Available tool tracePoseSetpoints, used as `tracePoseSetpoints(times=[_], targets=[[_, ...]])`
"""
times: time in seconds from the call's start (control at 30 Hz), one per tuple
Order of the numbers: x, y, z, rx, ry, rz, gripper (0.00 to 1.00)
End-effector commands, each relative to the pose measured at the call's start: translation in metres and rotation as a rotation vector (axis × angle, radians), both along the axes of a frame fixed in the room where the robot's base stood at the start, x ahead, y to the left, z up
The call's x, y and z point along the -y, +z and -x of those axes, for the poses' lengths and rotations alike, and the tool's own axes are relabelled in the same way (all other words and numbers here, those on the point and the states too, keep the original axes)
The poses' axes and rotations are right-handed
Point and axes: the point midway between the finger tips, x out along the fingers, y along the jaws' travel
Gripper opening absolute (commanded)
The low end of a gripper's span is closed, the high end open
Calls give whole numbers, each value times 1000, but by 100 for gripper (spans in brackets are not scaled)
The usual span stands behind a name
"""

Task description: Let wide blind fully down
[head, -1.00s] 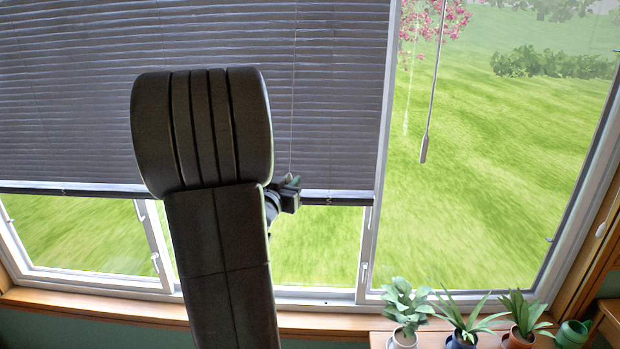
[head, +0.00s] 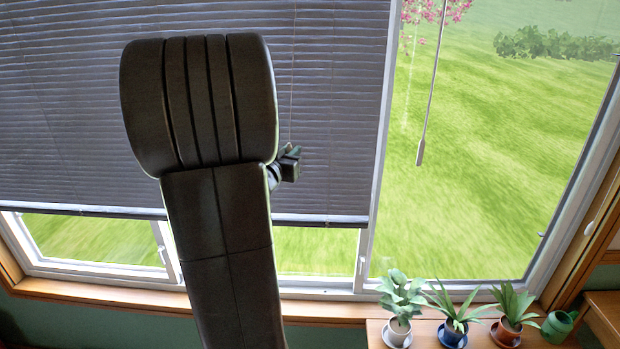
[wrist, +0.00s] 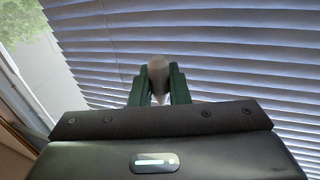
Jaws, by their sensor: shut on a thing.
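The wide blind (head: 325,110) is a grey slatted blind over the left and middle window. Its bottom rail (head: 315,219) hangs a little above the sill, with a strip of lawn showing below. My gripper (head: 290,156) is in front of the blind's right part, partly behind my own arm. In the wrist view my gripper (wrist: 159,88) is shut on a pale rounded cord pull (wrist: 158,72), with the slats close behind. A thin cord (head: 291,85) runs up from the gripper in the head view.
A thin wand (head: 429,100) hangs at the right window. Several potted plants (head: 455,310) and a green watering can (head: 558,326) stand on a wooden surface at the lower right. The wooden sill (head: 320,309) runs below the windows.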

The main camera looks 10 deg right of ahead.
Motion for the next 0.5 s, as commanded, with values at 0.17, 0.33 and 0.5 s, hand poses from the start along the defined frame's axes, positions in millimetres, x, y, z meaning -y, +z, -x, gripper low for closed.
tracePoseSetpoints(times=[0.17, 0.33, 0.5], targets=[[0, 5, 0, -2, -1, -3, 0], [0, 32, 0, 1, -1, -4, 0], [0, 60, 0, 2, -1, -2, 0]])
